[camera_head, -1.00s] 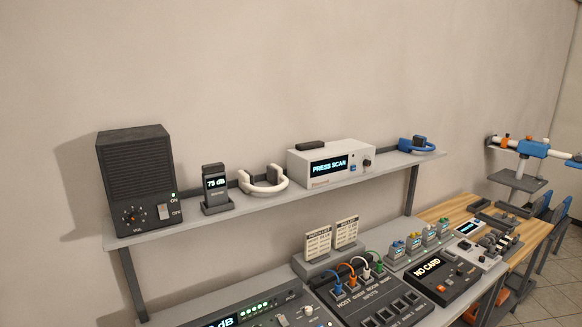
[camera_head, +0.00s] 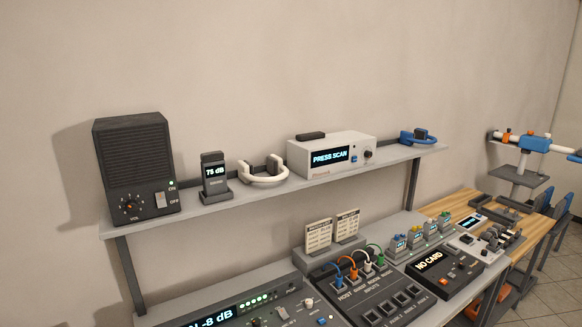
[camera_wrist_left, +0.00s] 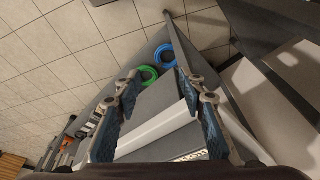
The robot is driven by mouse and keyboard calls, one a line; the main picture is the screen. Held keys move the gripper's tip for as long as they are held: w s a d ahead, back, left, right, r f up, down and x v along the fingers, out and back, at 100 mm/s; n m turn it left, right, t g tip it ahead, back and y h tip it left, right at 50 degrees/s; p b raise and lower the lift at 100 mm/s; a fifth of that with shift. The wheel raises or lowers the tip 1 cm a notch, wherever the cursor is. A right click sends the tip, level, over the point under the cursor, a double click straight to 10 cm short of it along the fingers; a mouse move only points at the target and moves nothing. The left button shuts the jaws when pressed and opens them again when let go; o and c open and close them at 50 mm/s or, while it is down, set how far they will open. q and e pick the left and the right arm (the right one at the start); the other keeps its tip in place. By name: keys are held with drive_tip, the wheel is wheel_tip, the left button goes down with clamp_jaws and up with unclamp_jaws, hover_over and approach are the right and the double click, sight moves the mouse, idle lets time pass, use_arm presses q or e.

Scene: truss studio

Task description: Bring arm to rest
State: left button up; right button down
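My left gripper (camera_wrist_left: 160,110) shows in the left wrist view with its two blue-padded fingers spread wide apart and nothing between them. Below and beyond the fingers are a grey surface, a pale edge and the tiled floor. Neither gripper shows in the head view, and my right gripper is in no view. The head view looks over a grey desk (camera_head: 238,290) with a grey shelf (camera_head: 230,198) above it.
On the shelf stand a black speaker (camera_head: 134,165), a meter (camera_head: 213,176) and a white scanner box (camera_head: 328,156). A mixer with cables (camera_head: 368,295) and a card reader (camera_head: 444,270) sit on the desk. A green ring (camera_wrist_left: 148,74) and tiled floor (camera_wrist_left: 90,42) show in the wrist view.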

use_arm(q)
drive_tip(key=s+f+g+b, duration=0.1)
drive_tip(key=s+f+b, duration=0.2)
drive_tip(key=f, duration=0.9)
drive_tip(key=s+f+b, duration=0.2)
drive_tip(key=s+f, duration=0.2)
drive_tip(key=f, duration=0.9)
drive_tip(key=s+a+f+b, duration=0.1)
drive_tip(key=s+f+b, duration=0.1)
drive_tip(key=s+f, duration=0.4)
drive_tip(key=s+a+f+g+b, duration=0.1)
drive_tip(key=s+a+f+b, duration=0.1)
drive_tip(key=s+f, duration=0.5)
wheel_tip(320, 180, down, 2)
drive_tip(key=shift+s+a+f+b, duration=0.1)
drive_tip(key=shift+s+a+b, duration=0.15)
drive_tip(key=shift+b, duration=0.25)
